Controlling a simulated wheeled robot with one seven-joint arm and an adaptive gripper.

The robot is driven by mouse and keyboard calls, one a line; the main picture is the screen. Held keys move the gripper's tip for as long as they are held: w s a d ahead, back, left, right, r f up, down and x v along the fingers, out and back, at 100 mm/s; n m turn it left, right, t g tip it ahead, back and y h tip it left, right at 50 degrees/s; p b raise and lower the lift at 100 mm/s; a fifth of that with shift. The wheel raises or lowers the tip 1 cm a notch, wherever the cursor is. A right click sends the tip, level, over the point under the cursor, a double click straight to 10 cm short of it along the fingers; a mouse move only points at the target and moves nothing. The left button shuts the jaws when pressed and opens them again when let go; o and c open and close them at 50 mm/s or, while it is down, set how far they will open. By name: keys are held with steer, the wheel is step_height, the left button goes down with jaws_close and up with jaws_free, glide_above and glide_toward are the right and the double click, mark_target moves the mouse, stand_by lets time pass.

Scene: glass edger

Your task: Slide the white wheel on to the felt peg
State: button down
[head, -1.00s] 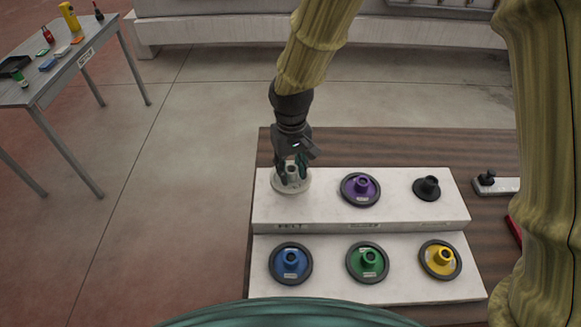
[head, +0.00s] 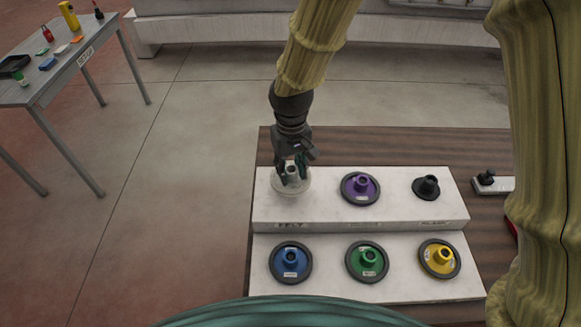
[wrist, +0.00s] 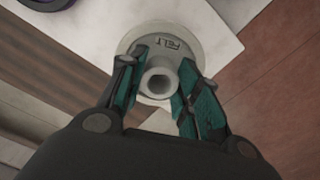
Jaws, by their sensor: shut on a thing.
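The white wheel (head: 291,184) is at the left end of the upper step of the white stand, above the partly covered felt label (head: 290,224). In the wrist view the white wheel (wrist: 140,37) shows "FELT" lettering and a hollow hub. My gripper (head: 293,172) points down over it, and its teal-padded fingers (wrist: 160,90) are shut on the hub from both sides. The felt peg itself is hidden, and I cannot tell whether the wheel rests fully on the step.
On the stand (head: 315,212) are a purple wheel (head: 361,188) beside the white one, a black flanged piece (head: 426,188), and blue (head: 291,262), green (head: 367,262) and yellow wheels (head: 440,258) on the lower step. A grey table (head: 75,62) with small items stands at left.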

mark_target(291, 180)
steer(key=shift+f+b, duration=1)
steer(key=shift+f, duration=1.3)
steer(key=c, duration=0.9)
jaws_free()
steer(key=shift+c, duration=0.2)
step_height(291, 180, up, 12)
